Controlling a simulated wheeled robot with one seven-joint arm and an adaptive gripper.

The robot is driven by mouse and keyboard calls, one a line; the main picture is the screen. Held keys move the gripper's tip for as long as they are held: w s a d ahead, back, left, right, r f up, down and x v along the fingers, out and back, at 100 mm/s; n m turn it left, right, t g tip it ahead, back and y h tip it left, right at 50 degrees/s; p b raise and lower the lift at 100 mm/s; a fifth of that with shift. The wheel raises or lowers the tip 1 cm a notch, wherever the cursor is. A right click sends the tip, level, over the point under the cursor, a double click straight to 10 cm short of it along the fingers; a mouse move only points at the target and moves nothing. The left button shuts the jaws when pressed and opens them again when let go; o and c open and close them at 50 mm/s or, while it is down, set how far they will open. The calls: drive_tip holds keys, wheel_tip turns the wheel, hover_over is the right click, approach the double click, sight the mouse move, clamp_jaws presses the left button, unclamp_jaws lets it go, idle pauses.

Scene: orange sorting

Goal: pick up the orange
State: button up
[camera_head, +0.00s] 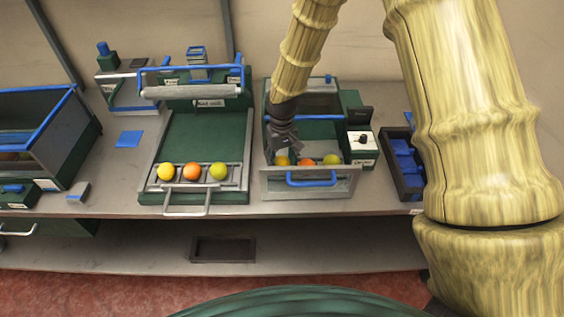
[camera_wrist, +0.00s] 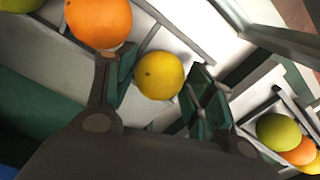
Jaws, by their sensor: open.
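My gripper (camera_head: 284,148) reaches down into the right-hand drawer (camera_head: 340,184), over its left end. In the wrist view my gripper (camera_wrist: 162,88) is open, with a yellow fruit (camera_wrist: 160,75) showing between its fingers. Whether the fingers touch it I cannot tell. An orange (camera_wrist: 98,20) lies beside the yellow fruit, just outside the left finger. In the head view the drawer holds the yellow fruit (camera_head: 282,161), the orange (camera_head: 306,163) and a green fruit (camera_head: 331,160) in a row. My gripper partly hides the yellow fruit.
A left tray (camera_head: 205,140) holds another yellow fruit (camera_head: 166,171), orange (camera_head: 192,171) and green fruit (camera_head: 218,171). A dark rack with blue blocks (camera_head: 403,160) stands right of the drawer. A green open-topped box (camera_head: 62,140) stands at the far left.

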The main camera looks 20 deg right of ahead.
drive_tip(key=shift+w+f, duration=0.1)
drive_tip(key=c, duration=0.7)
